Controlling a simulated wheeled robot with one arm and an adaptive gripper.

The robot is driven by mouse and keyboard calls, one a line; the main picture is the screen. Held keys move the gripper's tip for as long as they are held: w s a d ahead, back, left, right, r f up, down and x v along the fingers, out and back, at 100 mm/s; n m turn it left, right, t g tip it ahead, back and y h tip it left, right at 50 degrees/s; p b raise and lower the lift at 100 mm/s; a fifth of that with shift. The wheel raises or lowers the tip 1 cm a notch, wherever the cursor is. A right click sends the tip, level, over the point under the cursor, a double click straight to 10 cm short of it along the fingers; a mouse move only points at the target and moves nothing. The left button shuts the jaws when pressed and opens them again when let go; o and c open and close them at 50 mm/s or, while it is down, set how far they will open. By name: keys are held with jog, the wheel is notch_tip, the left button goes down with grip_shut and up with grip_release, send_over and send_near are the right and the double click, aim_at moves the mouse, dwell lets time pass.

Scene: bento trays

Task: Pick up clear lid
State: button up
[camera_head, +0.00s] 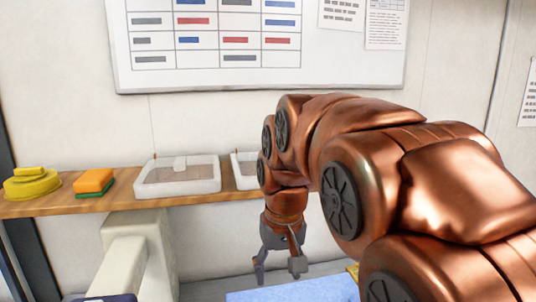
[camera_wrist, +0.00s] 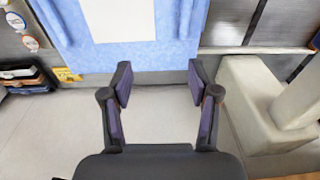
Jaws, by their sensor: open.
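A clear, white-rimmed lid or shallow tray (camera_head: 178,188) lies on the wooden shelf in the head view, with a small raised tab at its back. A second similar pale piece (camera_head: 245,181) sits to its right, mostly hidden behind my arm. I cannot tell which of these is the clear lid. My gripper (camera_head: 278,268) hangs pointing down, lower than the shelf and to the right of the first piece. In the wrist view my gripper (camera_wrist: 160,85) has its fingers spread, with nothing between them. Neither clear piece can be made out in the wrist view.
A yellow stacked piece (camera_head: 32,184) and an orange-green sponge (camera_head: 94,182) stand on the shelf (camera_head: 120,200) at left. A pale column (camera_head: 135,260) rises below the shelf. A light-blue surface (camera_head: 295,291) lies under my gripper's right; blue also shows in the wrist view (camera_wrist: 70,55).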

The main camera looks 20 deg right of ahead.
jog(key=w+d+r+t, duration=0.1)
jog(key=w+d+r, duration=0.1)
jog(key=w+r, duration=0.5)
jog(key=w+d+r+t+p, duration=0.1)
jog(key=w+d+r+t, duration=0.1)
jog(key=w+r, duration=0.5)
jog(key=w+d+r+t+h+p, duration=0.1)
jog(key=w+d+r, duration=0.3)
jog(key=w+r, duration=0.3)
jog(key=shift+w+r+t, duration=0.2)
jog(key=shift+w+t, duration=0.1)
jog(key=shift+w, duration=0.05)
jog(key=shift+p+x, duration=0.4)
jog(key=shift+x, duration=0.75)
jog(key=shift+w+d+f+p, duration=0.2)
jog(key=shift+f+p, duration=0.15)
jog(key=shift+f, duration=0.15)
jog(key=shift+w+d+f+p, duration=0.15)
jog(key=shift+f+p, duration=0.2)
jog(key=shift+f, duration=0.2)
jog(key=shift+w+d+f+p, duration=0.1)
jog(key=shift+w+f+p, duration=0.1)
jog(key=shift+f+p, duration=0.25)
jog(key=shift+x, duration=1)
jog(key=shift+c, duration=0.4)
jog(key=shift+f, duration=0.1)
jog(key=c, duration=1)
